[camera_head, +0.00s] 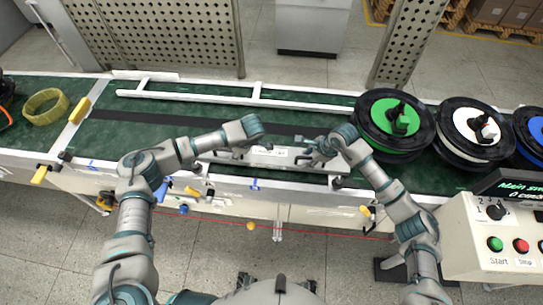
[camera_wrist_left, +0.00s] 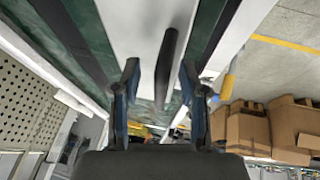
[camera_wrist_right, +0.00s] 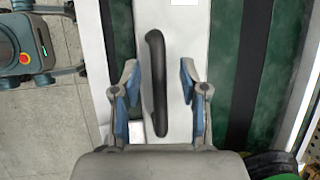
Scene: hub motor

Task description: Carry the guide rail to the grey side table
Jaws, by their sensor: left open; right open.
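A long white bar with black handles, apparently the guide rail (camera_head: 275,157), lies along the near edge of the green conveyor. My left gripper (camera_head: 241,152) is at its left part. In the left wrist view a black handle (camera_wrist_left: 168,62) on the white surface stands between the open fingers (camera_wrist_left: 161,85). My right gripper (camera_head: 309,158) is at its right part. No grey side table can be made out for certain.
Reels with green (camera_head: 396,117), white (camera_head: 478,132) and blue centres stand at the right of the conveyor. A control box (camera_head: 502,240) is at the near right. A yellow ring (camera_head: 45,104) lies at far left. A pale cabinet (camera_head: 311,25) stands behind.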

